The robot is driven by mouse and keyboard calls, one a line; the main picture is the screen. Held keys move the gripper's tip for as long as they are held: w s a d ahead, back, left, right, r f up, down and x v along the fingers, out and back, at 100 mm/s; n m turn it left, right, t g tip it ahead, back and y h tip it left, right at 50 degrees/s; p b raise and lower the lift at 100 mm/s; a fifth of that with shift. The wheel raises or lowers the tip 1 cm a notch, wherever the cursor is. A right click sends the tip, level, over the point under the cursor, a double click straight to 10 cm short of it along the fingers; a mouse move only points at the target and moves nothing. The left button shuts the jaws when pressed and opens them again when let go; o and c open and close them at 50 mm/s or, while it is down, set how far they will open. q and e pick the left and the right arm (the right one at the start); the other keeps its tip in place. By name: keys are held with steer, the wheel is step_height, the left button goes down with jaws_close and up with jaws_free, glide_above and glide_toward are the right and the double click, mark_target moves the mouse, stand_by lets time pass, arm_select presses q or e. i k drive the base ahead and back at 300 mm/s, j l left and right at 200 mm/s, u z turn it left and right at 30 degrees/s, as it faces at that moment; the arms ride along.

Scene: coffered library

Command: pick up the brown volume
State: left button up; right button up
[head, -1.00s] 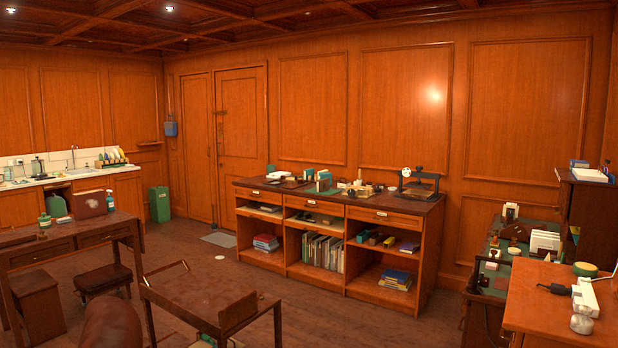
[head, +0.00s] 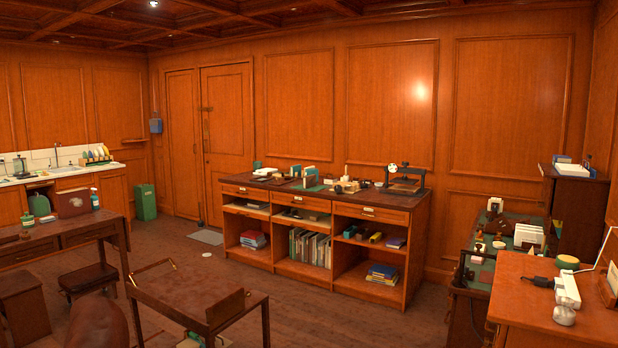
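I cannot make out for sure which thing is the brown volume. An upright dark reddish-brown block, perhaps a book or a case (head: 73,202), stands on the desk (head: 62,229) at the left. A brown upright piece (head: 225,308) stands on the low trolley (head: 190,290) at the front; I cannot tell what it is. The long cabinet (head: 350,200) in the middle holds a row of upright books (head: 309,247) and several small stacks on its shelves. Neither of my grippers is in view.
A brown rounded chair back (head: 98,325) stands at the front left. A wooden desk (head: 530,300) with a power strip (head: 567,291) is at the front right. A green bin (head: 145,202) stands by the door. Open floor (head: 290,305) lies between trolley and cabinet.

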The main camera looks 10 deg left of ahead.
mark_target(309, 180)
steer(key=u, duration=0.45)
steer(key=i+z, duration=0.1)
steer(key=i, duration=0.5)
steer(key=i+j, duration=0.1)
steer(key=i, duration=0.5)
steer(key=i+z, duration=0.15)
steer(key=i, duration=0.45)
steer(key=i+j, duration=0.2)
steer(key=i, duration=0.35)
steer(key=i+l, duration=0.1)
steer(key=i, duration=0.5)
steer(key=i+l, duration=0.15)
steer(key=i, duration=0.5)
steer(key=i+l, duration=0.1)
steer(key=i, duration=0.5)
steer(key=i+l, duration=0.15)
steer(key=i, duration=0.5)
steer(key=i+j, duration=0.25)
steer(key=i, duration=0.2)
steer(key=i+j, duration=0.25)
steer(key=i, duration=0.25)
steer(key=i+j, duration=0.3)
steer(key=i, duration=0.15)
steer(key=i+j+u, duration=0.1)
steer(key=j, duration=0.35)
steer(key=i+j+u, duration=0.1)
steer(key=i+j, duration=0.25)
